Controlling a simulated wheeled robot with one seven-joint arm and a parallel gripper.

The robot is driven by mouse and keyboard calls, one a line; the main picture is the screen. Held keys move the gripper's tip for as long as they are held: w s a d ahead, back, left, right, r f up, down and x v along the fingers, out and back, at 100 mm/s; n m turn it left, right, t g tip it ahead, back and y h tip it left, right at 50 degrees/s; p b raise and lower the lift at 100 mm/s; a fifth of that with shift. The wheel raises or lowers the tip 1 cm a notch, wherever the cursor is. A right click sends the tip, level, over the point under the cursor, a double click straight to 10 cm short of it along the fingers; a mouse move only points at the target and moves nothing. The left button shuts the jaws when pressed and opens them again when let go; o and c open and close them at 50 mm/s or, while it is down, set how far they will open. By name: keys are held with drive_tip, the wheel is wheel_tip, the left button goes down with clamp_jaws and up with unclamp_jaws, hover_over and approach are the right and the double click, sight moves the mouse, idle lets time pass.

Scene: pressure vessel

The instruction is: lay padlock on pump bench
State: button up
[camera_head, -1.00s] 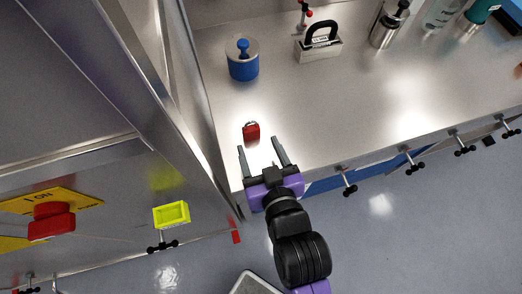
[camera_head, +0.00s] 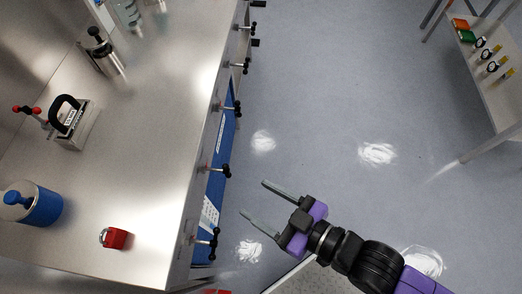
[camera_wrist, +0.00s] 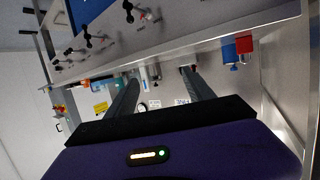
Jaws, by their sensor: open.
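The red padlock (camera_head: 115,238) lies on the steel bench (camera_head: 150,165) near its front corner in the head view. My gripper (camera_head: 254,198) is open and empty, over the floor to the right of the bench edge, well apart from the padlock. The two fingers also show in the wrist view (camera_wrist: 158,78), with nothing between them. Nothing in view is marked as the pump bench.
A blue pot with a knob (camera_head: 32,203), a block with a black handle (camera_head: 74,122) and a steel flask (camera_head: 104,55) stand on the bench. A table (camera_head: 490,85) with small items stands far right. Open floor lies between.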

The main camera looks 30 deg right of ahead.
drive_tip(key=s+d+r+m+t+h, duration=0.1)
drive_tip(key=s+d+r+m+h, duration=0.3)
drive_tip(key=s+d, duration=0.5)
wheel_tip(320, 180, up, 2)
drive_tip(key=shift+s+r+h, duration=0.2)
drive_tip(key=shift+s+h, duration=0.3)
drive_tip(key=shift+s, duration=0.55)
